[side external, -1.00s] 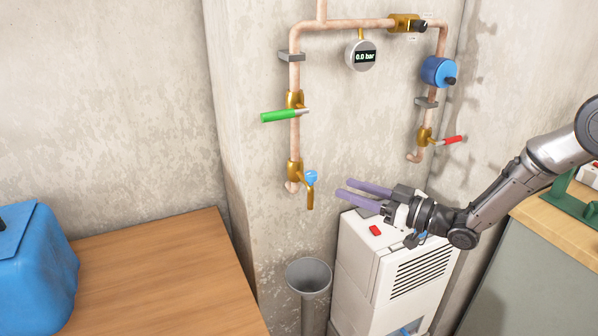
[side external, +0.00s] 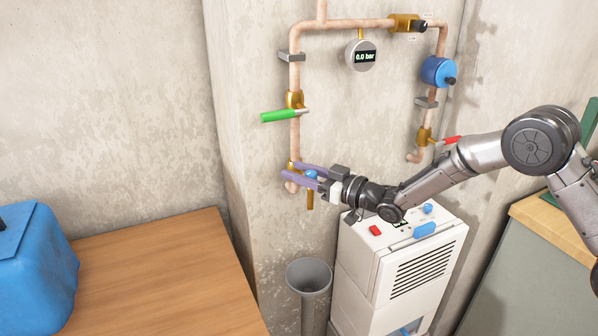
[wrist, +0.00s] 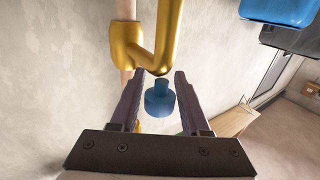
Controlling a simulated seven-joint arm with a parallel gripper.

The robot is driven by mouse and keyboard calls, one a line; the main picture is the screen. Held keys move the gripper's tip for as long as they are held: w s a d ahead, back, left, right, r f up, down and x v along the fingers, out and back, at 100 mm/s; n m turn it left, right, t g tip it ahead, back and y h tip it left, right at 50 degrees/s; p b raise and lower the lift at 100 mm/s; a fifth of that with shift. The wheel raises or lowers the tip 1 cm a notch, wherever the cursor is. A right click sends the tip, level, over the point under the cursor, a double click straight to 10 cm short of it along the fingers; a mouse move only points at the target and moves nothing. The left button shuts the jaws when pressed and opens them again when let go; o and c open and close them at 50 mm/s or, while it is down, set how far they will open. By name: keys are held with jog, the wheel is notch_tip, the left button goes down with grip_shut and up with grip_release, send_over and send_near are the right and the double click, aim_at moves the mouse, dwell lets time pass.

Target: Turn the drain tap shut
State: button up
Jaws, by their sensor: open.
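The drain tap is the lowest brass fitting on the left copper pipe, with a blue knob (side external: 312,174) and a brass spout (side external: 310,200) pointing down. My gripper (side external: 291,170) is at the tap, its two purple fingers open and reaching left past the knob. In the wrist view the blue knob (wrist: 159,101) sits between the open fingers (wrist: 160,73), with a gap on each side. The brass tap body (wrist: 135,50) shows just beyond the fingertips. In the side view the fingers partly hide the tap body and knob.
A green lever (side external: 279,116) sits above the tap. A round gauge (side external: 361,56) reads 0.0 bar. A grey funnel (side external: 309,274) stands below the tap. A white unit (side external: 399,262) stands under my arm. A wooden table (side external: 160,270) is at the left.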

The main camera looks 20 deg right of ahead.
grip_shut()
jog(key=shift+n+g+y, duration=0.3)
jog(key=shift+n+y, duration=0.1)
jog(key=shift+y, duration=0.2)
jog(key=shift+s+a+n+g+y, duration=0.25)
jog(key=shift+s+n+g+y, duration=0.25)
jog(key=shift+n+g+y, duration=1.35)
jog(key=shift+s+a+n+g+y, duration=0.25)
jog(key=shift+s+n+g+y, duration=0.35)
jog(key=shift+n+g, duration=2.35)
jog(key=shift+s+a+n+g+y, duration=0.3)
jog(key=shift+n+g+y, duration=1.05)
jog(key=shift+g, duration=2.15)
jog(key=shift+s+r+n+g+h, duration=0.1)
jog(key=shift+s+n+g+h, duration=0.1)
jog(key=shift+n+g, duration=0.45)
jog(key=shift+s+n+g+h, duration=0.1)
jog(key=shift+s+n+g, duration=0.15)
jog(key=shift+g, duration=0.7)
